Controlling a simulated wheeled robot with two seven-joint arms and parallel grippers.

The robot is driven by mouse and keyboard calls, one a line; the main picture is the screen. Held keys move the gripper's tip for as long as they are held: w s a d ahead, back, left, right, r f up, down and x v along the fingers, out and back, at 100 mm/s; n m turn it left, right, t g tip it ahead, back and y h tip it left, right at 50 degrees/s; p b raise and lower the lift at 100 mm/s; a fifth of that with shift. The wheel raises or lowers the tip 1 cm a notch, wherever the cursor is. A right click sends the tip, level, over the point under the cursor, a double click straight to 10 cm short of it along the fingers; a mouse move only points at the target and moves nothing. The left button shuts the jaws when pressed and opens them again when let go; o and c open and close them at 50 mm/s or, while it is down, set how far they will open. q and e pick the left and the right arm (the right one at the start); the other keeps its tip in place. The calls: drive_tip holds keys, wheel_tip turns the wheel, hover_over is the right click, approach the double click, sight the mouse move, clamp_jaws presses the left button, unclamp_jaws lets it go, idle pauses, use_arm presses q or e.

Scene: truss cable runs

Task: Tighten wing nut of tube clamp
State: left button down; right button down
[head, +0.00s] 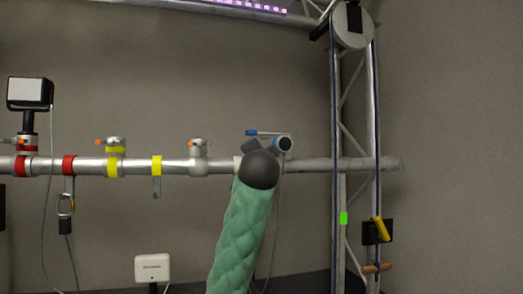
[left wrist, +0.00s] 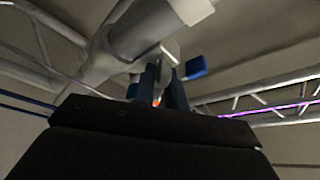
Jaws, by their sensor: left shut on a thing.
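A horizontal silver tube (head: 325,164) crosses the head view. A blue piece (left wrist: 195,68) is right of the fingertips. The exact grip is unclear. My right gripper is not in view.
A lamp (head: 30,93) stands at far left. An upright truss (head: 338,120) with cables is on the right. A white box (head: 152,267) is below.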

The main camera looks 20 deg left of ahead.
use_arm(q)
drive_tip(key=m, duration=0.2)
drive_tip(key=m+g+h+p, duration=0.1)
drive_tip(key=m+p, duration=0.1)
drive_tip(key=m, duration=0.1)
drive_tip(key=shift+r+m+h, duration=0.25)
drive_tip(key=shift+m+h, duration=0.05)
drive_tip(key=shift+f+m+g+p, duration=0.15)
drive_tip(key=shift+m+g+p, duration=0.45)
drive_tip(key=shift+m+p, duration=0.3)
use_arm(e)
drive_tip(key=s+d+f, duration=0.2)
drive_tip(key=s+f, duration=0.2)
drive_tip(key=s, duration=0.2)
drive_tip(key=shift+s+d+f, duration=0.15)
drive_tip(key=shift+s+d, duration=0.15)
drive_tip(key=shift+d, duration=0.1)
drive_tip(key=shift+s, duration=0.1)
use_arm(q)
drive_tip(key=c, duration=1.4)
unclamp_jaws()
drive_tip(key=shift+c, duration=0.2)
drive_tip(key=shift+w+f, duration=0.1)
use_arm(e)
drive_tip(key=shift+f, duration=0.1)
